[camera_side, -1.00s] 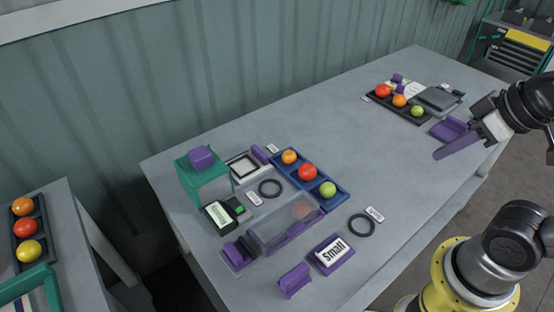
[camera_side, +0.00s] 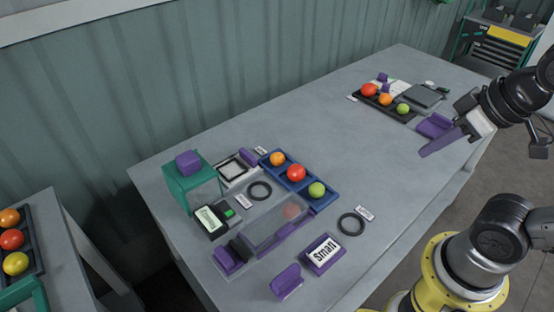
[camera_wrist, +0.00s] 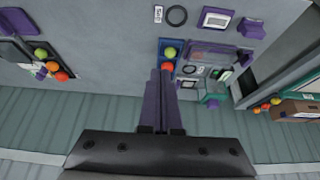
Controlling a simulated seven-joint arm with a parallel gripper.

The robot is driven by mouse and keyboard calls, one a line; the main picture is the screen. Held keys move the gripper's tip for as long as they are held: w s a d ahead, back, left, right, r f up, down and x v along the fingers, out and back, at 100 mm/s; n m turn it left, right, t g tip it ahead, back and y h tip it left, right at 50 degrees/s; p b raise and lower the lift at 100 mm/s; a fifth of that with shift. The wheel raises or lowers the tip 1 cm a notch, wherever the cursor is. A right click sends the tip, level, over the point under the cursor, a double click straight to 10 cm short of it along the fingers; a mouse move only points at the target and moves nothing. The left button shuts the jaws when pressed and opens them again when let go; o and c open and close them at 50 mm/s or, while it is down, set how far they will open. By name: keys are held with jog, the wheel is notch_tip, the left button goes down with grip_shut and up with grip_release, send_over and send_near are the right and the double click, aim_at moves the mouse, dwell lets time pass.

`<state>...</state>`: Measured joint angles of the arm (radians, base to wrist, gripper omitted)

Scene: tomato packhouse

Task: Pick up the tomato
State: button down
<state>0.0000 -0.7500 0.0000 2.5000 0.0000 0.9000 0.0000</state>
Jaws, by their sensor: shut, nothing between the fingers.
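Red, orange and green tomatoes lie in several trays, and I cannot tell which one is meant. A blue tray (camera_side: 331,199) on the table holds an orange tomato (camera_side: 277,159), a red tomato (camera_side: 296,172) and a green tomato (camera_side: 316,190). A black tray (camera_side: 414,117) at the far right holds red (camera_side: 368,90), orange (camera_side: 385,99) and green (camera_side: 403,109) ones. My gripper (camera_side: 424,153) has purple fingers, shut and empty, above the table's right side, apart from all tomatoes. In the wrist view the fingers (camera_wrist: 160,73) partly overlap the blue tray's tomatoes.
A clear box (camera_side: 272,225) with a reddish round thing in or behind it stands before the blue tray. Nearby are a green block (camera_side: 190,187), black rings (camera_side: 352,224) and a "Small" sign (camera_side: 323,253). The table's middle (camera_side: 330,125) is clear.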

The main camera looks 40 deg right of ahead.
jog(key=c, duration=0.6)
grip_release()
